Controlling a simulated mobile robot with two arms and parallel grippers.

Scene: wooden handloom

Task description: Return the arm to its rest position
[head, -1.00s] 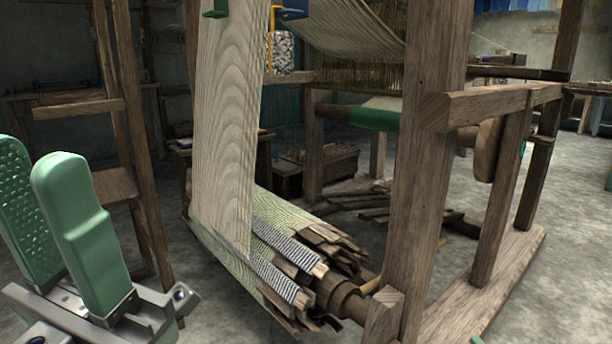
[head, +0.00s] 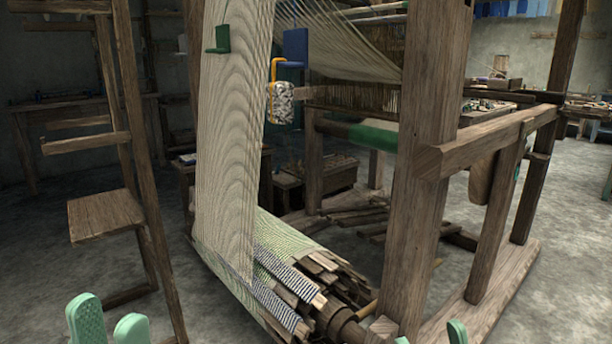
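My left gripper (head: 109,324) shows at the bottom left edge of the head view. Only its two green fingertips are in frame, standing apart with nothing between them. The rest of the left arm is out of view. My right gripper (head: 430,337) barely shows at the bottom edge, right of centre. Its two green tips are apart, and I see nothing held between them. The wooden handloom (head: 426,170) stands in front of me, clear of the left gripper in the picture.
A wooden ladder-like frame with a seat (head: 105,216) stands at the left. The rolled cloth beam with slats (head: 325,290) lies low at centre. A patterned cylinder (head: 281,103) hangs from a yellow handle. Grey floor (head: 230,325) is open between the frame and loom.

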